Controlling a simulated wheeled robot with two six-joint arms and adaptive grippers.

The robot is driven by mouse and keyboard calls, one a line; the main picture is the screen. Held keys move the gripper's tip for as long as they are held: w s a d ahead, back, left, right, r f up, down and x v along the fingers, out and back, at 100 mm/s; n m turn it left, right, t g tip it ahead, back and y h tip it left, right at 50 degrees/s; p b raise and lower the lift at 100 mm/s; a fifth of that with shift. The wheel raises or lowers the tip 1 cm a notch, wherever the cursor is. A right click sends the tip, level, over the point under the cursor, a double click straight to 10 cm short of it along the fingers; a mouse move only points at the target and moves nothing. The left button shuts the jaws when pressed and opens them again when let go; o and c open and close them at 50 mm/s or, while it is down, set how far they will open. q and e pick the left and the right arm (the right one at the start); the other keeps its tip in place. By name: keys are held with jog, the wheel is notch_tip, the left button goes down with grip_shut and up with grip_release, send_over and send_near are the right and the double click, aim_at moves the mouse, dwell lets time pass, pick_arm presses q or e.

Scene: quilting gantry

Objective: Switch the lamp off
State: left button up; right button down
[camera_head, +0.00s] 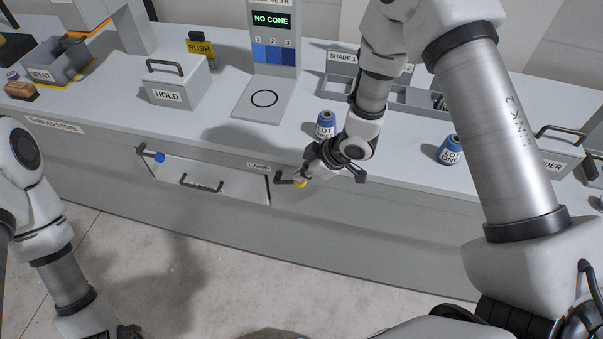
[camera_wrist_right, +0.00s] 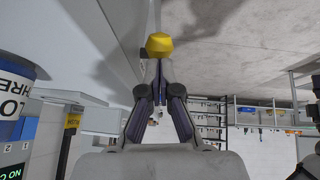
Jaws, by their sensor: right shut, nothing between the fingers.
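A lever with a yellow knob (camera_head: 299,184) sticks out from the bench front beside the "LAMP" label (camera_head: 258,166). My right gripper (camera_head: 308,174) is at this knob, its fingers closed together with nothing between them. In the right wrist view the yellow knob (camera_wrist_right: 159,42) shows just beyond the closed fingertips (camera_wrist_right: 158,66); I cannot tell whether they touch. No lamp itself can be made out. Of my left gripper (camera_head: 130,331) only a dark part shows at the bottom edge of the head view, so its fingers are hidden.
A drawer with a dark handle (camera_head: 201,183) and a blue-knobbed lever (camera_head: 159,157) are left of the lamp lever. Blue-topped thread cones (camera_head: 325,124) (camera_head: 449,150) stand on the bench near my right arm. A HOLD box (camera_head: 178,85) stands further back. The floor in front is clear.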

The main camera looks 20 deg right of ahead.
notch_tip(320, 180, down, 8)
jog(key=s+d+t+y+b, duration=0.1)
jog(key=t+y+b, duration=0.3)
jog(key=b, duration=1)
jog(key=shift+s+d+t+y+b, duration=0.35)
jog(key=shift+d+y, duration=0.25)
jog(key=shift+y, duration=0.7)
jog(key=shift+w+r, duration=0.1)
